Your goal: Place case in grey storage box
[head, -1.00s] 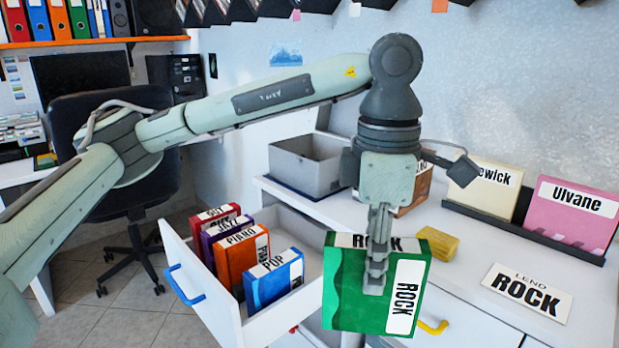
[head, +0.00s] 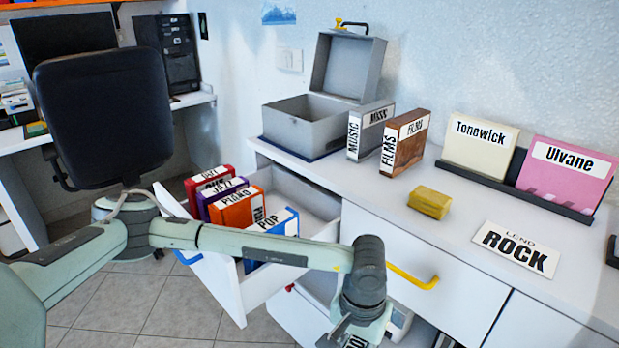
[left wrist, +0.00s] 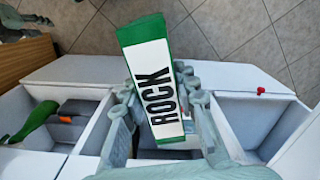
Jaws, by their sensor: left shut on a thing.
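A green case labelled ROCK (left wrist: 154,85) is held between the fingers of my left gripper (left wrist: 160,92), seen in the left wrist view. In the head view, my left wrist (head: 365,285) is at the bottom edge, in front of the drawers. The fingers and most of the case are cut off there. The grey storage box (head: 297,128) stands on the white counter, against the wall, with its lid (head: 347,68) raised. My gripper is well below and in front of the box. My right gripper is not in view.
A grey MUSIC case (head: 371,128) and a brown FILMS case (head: 405,142) stand right of the box. A yellow block (head: 430,202) and a ROCK card (head: 515,248) lie on the counter. An open drawer (head: 232,292) holds several labelled cases.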

